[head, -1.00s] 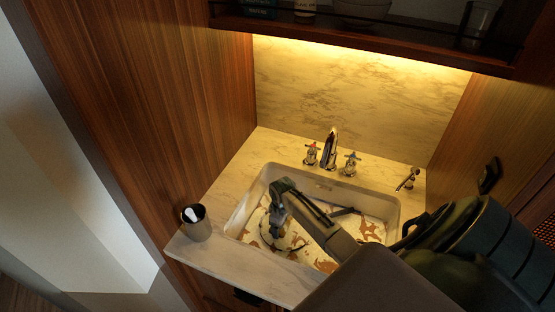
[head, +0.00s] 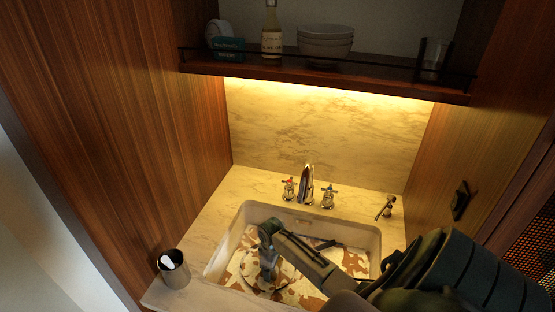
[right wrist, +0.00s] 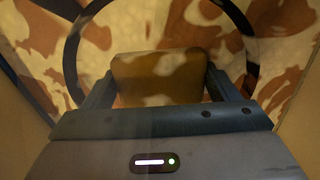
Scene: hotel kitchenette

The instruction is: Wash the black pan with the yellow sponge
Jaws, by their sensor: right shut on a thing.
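My right gripper (head: 268,268) reaches down into the sink and is shut on the yellow sponge (right wrist: 158,78), which looks brownish-yellow between the two fingers in the right wrist view. The black pan (right wrist: 72,55) shows there as a dark round rim around the sponge. Its inside looks mottled brown and cream, like the surface around it. I cannot tell whether the sponge touches the pan. In the head view my right arm hides much of the pan. A dark bar (head: 328,244) behind the arm looks like its handle. My left gripper is out of view.
The white sink (head: 222,258) has a chrome faucet (head: 307,185) with two knobs behind it. A metal cup (head: 173,270) stands on the left counter. A small chrome fitting (head: 385,208) is at the back right. A shelf (head: 300,78) with bowls and a bottle hangs above.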

